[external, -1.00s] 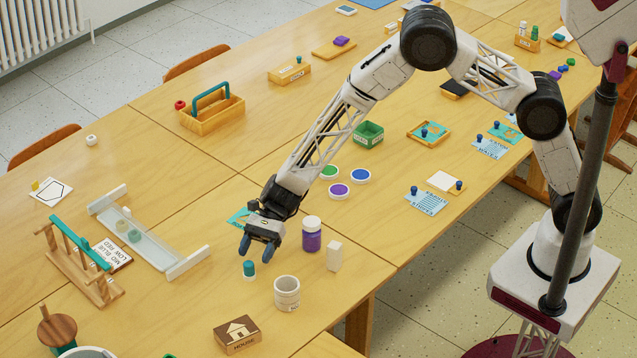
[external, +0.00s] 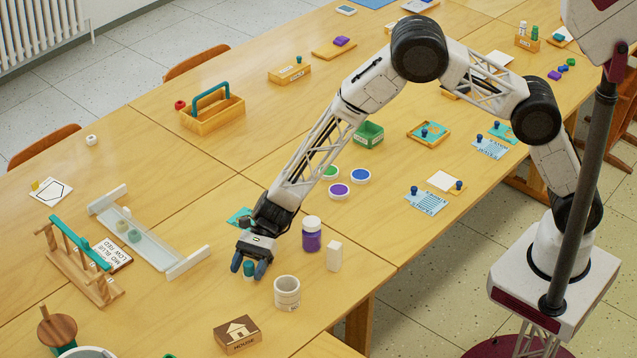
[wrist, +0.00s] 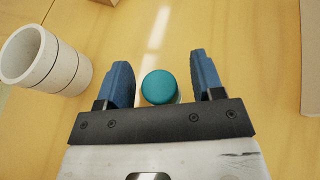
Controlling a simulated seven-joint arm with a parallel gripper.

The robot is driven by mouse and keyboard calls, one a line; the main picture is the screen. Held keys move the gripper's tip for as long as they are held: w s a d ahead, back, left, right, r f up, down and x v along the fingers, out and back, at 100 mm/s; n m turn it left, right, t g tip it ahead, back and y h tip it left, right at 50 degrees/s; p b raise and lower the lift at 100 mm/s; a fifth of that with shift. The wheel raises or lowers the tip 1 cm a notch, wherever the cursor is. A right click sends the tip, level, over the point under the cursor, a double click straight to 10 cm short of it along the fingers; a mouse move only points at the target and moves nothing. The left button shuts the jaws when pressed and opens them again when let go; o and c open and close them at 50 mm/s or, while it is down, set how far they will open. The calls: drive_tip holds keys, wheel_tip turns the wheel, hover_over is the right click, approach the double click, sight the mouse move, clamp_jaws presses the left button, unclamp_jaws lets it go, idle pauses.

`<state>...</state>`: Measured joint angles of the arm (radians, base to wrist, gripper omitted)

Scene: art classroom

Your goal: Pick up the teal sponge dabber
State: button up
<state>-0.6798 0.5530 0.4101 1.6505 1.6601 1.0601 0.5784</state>
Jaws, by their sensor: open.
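The teal sponge dabber (external: 249,270) stands on the table in the external view, with a teal top and a paler base. In the wrist view its round teal top (wrist: 159,87) shows between the two blue fingers, with a gap on each side. My gripper (external: 249,268) is open and points down around the dabber; its fingers also show in the wrist view (wrist: 162,85).
A white ringed cup (external: 287,293) stands just right of my gripper and shows in the wrist view (wrist: 45,62). A purple jar (external: 311,236) and a white block (external: 334,256) stand further right. A house-marked box (external: 237,336) lies in front.

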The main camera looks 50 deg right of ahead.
sight(246, 269)
drive_tip(key=shift+s+a+f, duration=0.1)
drive_tip(key=shift+a+f, duration=0.1)
drive_tip(key=shift+a, duration=0.15)
idle(0.3)
drive_tip(key=c, duration=1)
drive_tip(key=shift+r, duration=0.1)
drive_tip(key=shift+r, duration=4.95)
